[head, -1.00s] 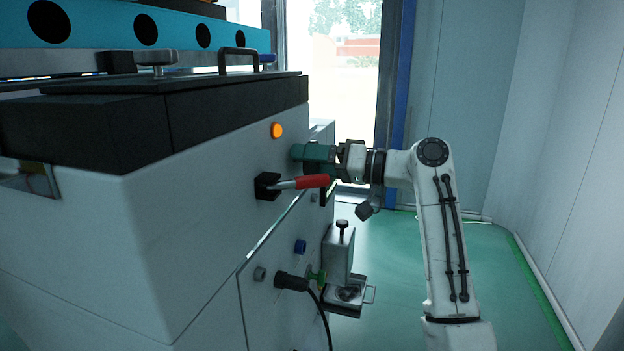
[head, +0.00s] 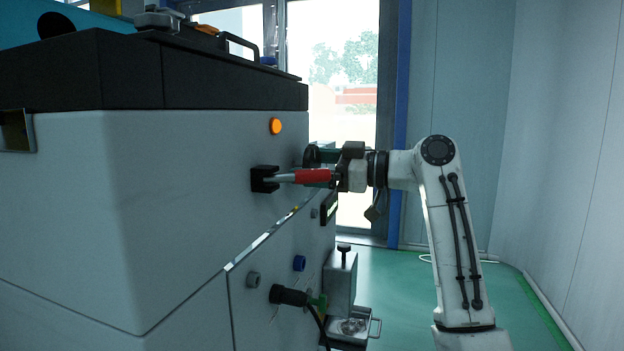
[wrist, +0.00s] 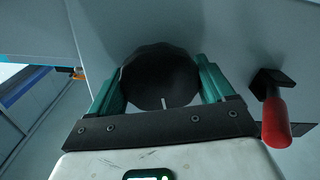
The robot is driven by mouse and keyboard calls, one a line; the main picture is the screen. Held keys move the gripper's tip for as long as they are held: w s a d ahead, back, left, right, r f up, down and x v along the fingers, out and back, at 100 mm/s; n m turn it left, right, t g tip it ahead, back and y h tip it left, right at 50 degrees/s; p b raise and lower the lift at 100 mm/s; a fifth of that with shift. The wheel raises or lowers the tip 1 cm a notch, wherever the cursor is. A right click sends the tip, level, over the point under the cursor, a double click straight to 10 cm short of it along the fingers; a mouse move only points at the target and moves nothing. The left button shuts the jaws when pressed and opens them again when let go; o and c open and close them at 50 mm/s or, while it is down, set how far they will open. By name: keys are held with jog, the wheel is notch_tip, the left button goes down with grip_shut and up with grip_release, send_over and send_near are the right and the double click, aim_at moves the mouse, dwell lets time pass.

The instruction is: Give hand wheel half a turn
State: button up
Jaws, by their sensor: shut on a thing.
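The hand wheel (wrist: 160,72) is a dark, round, faceted knob on the pale panel in the wrist view. A short white mark shows on its face near the lower edge, pointing towards my palm. My gripper (wrist: 161,84) has its two green fingers on either side of the wheel, shut on it. In the head view my gripper (head: 315,156) reaches the panel face from the right, behind the red lever. There the wheel is mostly hidden by the fingers and cannot be made out clearly.
A red-handled lever (head: 312,175) sticks out close to my gripper; it also shows at right in the wrist view (wrist: 276,122). An orange button (head: 275,126) is above it. A black plug with cable (head: 288,295), a blue knob (head: 299,263) and a metal bracket (head: 341,280) are below. Floor at right is free.

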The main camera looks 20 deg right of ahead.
jog(key=n+b, duration=0.2)
jog(key=n, duration=0.1)
jog(key=shift+f+n, duration=0.3)
jog(key=n+b, duration=0.1)
jog(key=n, duration=0.2)
jog(key=shift+d+n+b, duration=0.1)
jog(key=shift+n+b, duration=0.2)
jog(key=shift+b, duration=0.05)
jog(key=n+b, duration=0.1)
jog(key=n, duration=0.2)
jog(key=shift+n, duration=0.3)
jog(key=shift+r+n+b, duration=0.1)
jog(key=shift+n+b, duration=0.55)
jog(key=shift+n, duration=1.25)
jog(key=o, duration=0.9)
jog(key=shift+r, duration=0.1)
jog(key=v, duration=1)
jog(key=shift+s+d+p, duration=0.25)
jog(key=shift+d+p, duration=0.05)
